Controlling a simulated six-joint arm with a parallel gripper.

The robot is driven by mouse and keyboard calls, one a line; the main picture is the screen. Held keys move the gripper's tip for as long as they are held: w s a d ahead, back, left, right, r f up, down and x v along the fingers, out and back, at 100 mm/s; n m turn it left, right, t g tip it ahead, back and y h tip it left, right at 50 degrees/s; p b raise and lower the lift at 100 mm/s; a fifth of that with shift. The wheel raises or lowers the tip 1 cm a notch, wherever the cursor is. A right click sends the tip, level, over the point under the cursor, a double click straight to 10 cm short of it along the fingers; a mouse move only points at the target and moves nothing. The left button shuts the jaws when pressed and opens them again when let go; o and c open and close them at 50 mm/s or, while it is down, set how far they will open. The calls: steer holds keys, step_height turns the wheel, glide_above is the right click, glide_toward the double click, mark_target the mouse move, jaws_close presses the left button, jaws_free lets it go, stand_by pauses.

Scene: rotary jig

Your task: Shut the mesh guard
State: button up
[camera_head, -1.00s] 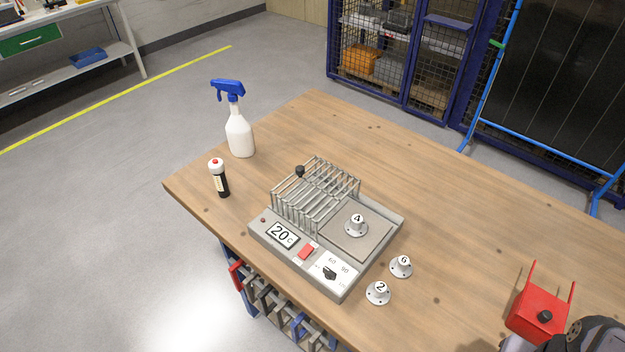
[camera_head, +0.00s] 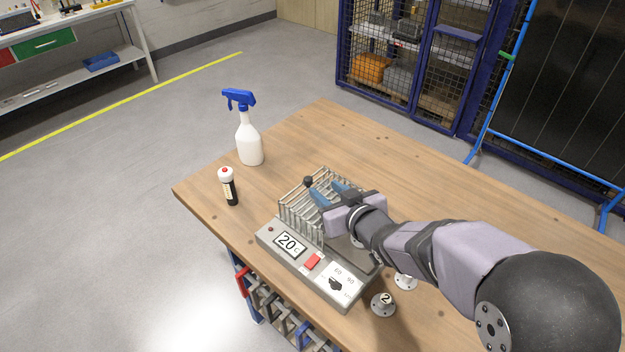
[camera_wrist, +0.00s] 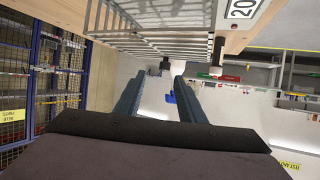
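The mesh guard (camera_head: 300,212) is a cage of grey metal bars over the left part of the grey jig (camera_head: 288,258). A black knob (camera_head: 308,181) sits on its far-left top corner. My gripper (camera_head: 328,192) is above the guard, its two blue fingers pointing toward the knob. In the wrist view the guard's bars (camera_wrist: 150,42) lie beyond the fingers, and the knob (camera_wrist: 164,65) shows between the two spread fingertips (camera_wrist: 160,78). The fingers are apart and hold nothing. The jig's right-hand plate is mostly hidden behind my gripper and arm.
A spray bottle (camera_head: 249,142) and a black-and-white cylinder (camera_head: 229,188) stand left of the jig. Piece 2 (camera_head: 383,303) and another partly hidden piece (camera_head: 405,281) are at its right. The far table (camera_head: 340,130) is clear.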

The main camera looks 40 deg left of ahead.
mark_target(310, 179)
steer(key=shift+s+a+r, duration=0.1)
steer(key=shift+s+a, duration=0.3)
steer(key=shift+p+x, duration=1.2)
steer(key=shift+x, duration=2.4)
jaws_close()
